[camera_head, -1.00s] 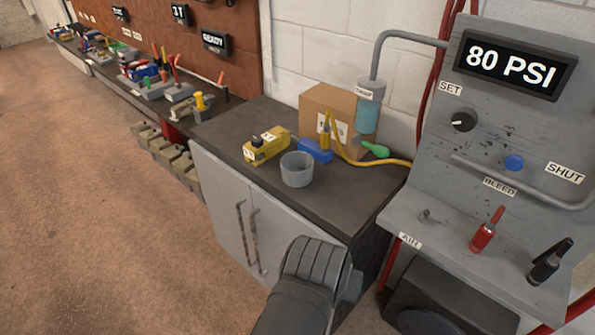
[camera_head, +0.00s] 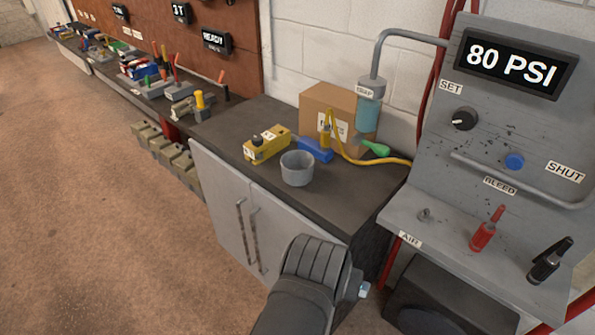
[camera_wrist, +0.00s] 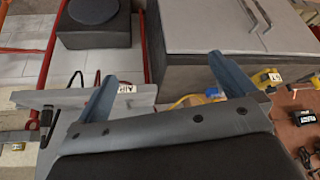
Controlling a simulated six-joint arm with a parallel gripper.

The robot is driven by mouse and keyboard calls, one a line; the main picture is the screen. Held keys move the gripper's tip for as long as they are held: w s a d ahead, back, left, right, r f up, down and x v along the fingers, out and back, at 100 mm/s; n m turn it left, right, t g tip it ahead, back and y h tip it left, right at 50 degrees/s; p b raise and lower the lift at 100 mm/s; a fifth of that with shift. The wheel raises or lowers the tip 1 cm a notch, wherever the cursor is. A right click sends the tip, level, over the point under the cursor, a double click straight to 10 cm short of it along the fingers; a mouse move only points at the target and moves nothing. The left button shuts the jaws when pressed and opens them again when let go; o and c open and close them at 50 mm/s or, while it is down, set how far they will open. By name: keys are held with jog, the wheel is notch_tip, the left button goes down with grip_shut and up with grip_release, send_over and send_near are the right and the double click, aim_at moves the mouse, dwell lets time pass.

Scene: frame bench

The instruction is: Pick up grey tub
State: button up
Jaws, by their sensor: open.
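The grey tub (camera_head: 297,169) stands upright on the dark top of the cabinet (camera_head: 345,205), near its front edge, in the head view. It is open at the top and looks empty. My arm comes up from the bottom of the head view, in front of the cabinet and apart from the tub; its fingers are hidden there. In the wrist view my gripper (camera_wrist: 168,85) has its two blue-grey fingers spread wide with nothing between them. I cannot make out the tub in the wrist view.
A yellow device (camera_head: 268,146) and a blue object (camera_head: 316,150) lie behind the tub. A cardboard box (camera_head: 325,107) and a yellow hose (camera_head: 345,148) are further back. The grey pressure panel (camera_head: 500,120) stands to the right. The cabinet top right of the tub is clear.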

jog(key=w+d+r+n+y, duration=0.1)
jog(key=w+r, duration=0.1)
jog(key=w, duration=0.3)
jog(key=w+r+n+y, duration=0.1)
jog(key=w+r, duration=0.2)
jog(key=w, duration=0.1)
jog(key=n+g+y, duration=0.2)
jog(key=n+y, duration=0.1)
jog(key=n, duration=0.9)
send_over(296, 167)
jog(key=s, duration=0.5)
jog(key=f, duration=0.8)
jog(key=d+f, duration=0.1)
jog(key=f, duration=0.3)
jog(key=shift+w+f, duration=0.1)
jog(key=shift+f, duration=0.25)
jog(key=x, duration=0.5)
jog(key=shift+f, duration=0.15)
jog(key=c, duration=0.6)
